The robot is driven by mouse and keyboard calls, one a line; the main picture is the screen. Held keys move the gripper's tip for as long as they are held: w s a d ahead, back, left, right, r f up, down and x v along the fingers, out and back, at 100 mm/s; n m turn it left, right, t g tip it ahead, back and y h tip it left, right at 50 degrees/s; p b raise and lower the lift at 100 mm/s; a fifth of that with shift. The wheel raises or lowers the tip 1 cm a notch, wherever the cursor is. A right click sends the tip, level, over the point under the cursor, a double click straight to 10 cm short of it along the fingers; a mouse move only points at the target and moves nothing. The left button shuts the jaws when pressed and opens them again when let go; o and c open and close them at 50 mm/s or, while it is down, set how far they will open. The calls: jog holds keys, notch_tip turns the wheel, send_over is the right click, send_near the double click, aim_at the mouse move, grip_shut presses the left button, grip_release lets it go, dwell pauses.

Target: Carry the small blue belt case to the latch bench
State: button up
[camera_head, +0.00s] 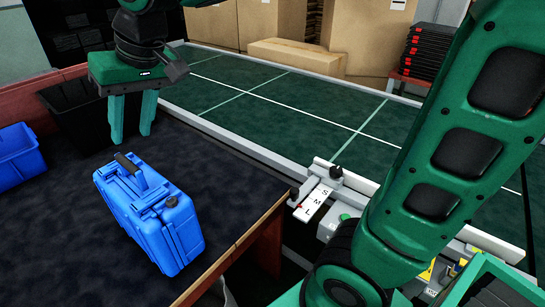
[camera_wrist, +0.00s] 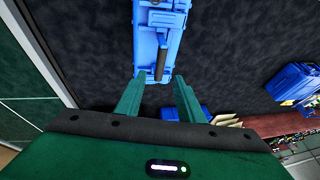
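A blue case (camera_head: 150,212) with a dark carry handle on top stands on a dark-topped table (camera_head: 75,235). In the wrist view the case (camera_wrist: 160,20) lies ahead of my fingers, its dark handle (camera_wrist: 162,62) roughly in line with the gap between them. My gripper (camera_head: 132,138) is green, points down, and is above the table on the far side of the case, apart from it. Its two fingers (camera_wrist: 157,80) are spread with nothing held between them. I cannot tell which surface is the latch bench.
A blue bin (camera_head: 18,155) and a black bin (camera_head: 80,118) stand on the left. A green belt surface (camera_head: 290,115) with white lines runs behind the table. A slider marked S, M, L (camera_head: 314,202) sits by its edge. Cardboard boxes (camera_head: 375,35) stand behind.

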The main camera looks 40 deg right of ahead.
jog(key=s+d+f+m+g+h, duration=0.1)
jog(key=s+d+f+m, duration=0.2)
jog(key=d, duration=0.8)
jog(key=s+d+f+m+h, duration=0.2)
jog(key=s+d+f, duration=0.15)
jog(key=d, duration=0.75)
jog(key=s+d+f+m+g, duration=0.1)
jog(key=s+d+f+m, duration=0.1)
jog(key=s+d+f, duration=0.2)
jog(key=s+d+f+m+g, duration=0.2)
jog(key=s+d+f, duration=0.2)
jog(key=s, duration=0.9)
jog(key=d, duration=0.3)
jog(key=shift+d+f, duration=0.3)
jog(key=shift+d, duration=0.1)
